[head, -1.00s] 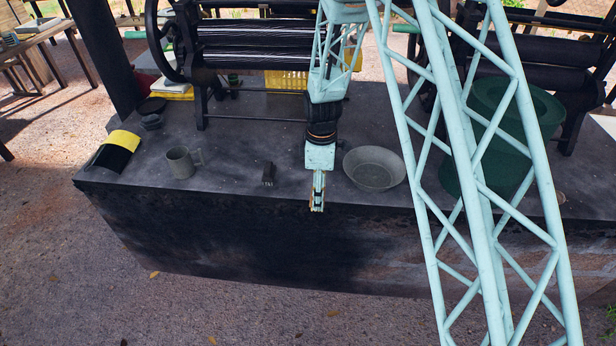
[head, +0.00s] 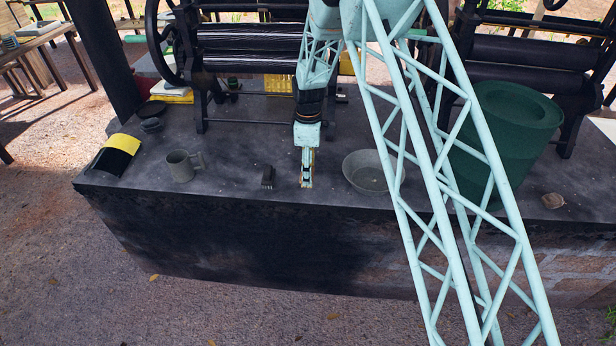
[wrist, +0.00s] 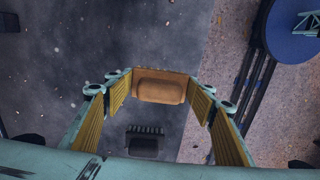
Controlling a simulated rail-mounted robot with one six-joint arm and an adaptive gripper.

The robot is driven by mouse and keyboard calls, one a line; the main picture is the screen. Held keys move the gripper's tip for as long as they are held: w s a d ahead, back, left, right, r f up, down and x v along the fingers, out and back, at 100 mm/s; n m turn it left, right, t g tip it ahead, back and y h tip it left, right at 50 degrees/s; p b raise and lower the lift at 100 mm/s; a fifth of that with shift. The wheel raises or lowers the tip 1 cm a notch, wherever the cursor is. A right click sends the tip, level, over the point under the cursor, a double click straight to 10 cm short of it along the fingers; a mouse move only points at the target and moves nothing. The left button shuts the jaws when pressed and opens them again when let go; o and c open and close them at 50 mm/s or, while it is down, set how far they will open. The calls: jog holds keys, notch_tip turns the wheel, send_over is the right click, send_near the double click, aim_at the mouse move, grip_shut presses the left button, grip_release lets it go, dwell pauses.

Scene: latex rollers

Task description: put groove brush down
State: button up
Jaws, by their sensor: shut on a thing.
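My gripper (head: 307,184) hangs fingers down over the front part of the dark worktop, left of the metal bowl. In the wrist view its yellow-lined fingers (wrist: 161,88) are closed on the groove brush, a brown block (wrist: 160,91) seen from above. In the head view the brush is mostly hidden by the fingers. I cannot tell whether its underside touches the worktop. A small dark toothed block (head: 267,177) stands on the worktop just left of the gripper; it also shows in the wrist view (wrist: 145,142), apart from the brush.
A grey mug (head: 181,166) and a black and yellow folded piece (head: 117,154) are farther left on the worktop (head: 230,160). A shallow metal bowl (head: 364,170) is close on the right. A green bin (head: 510,125) stands beyond it. Roller machines (head: 250,50) stand behind.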

jog(key=shift+w+a, duration=0.1)
jog(key=shift+w, duration=0.25)
jog(key=shift+f, duration=0.1)
jog(key=shift+f, duration=1.65)
jog(key=shift+f, duration=0.15)
jog(key=o, duration=0.9)
jog(key=shift+r, duration=6.1)
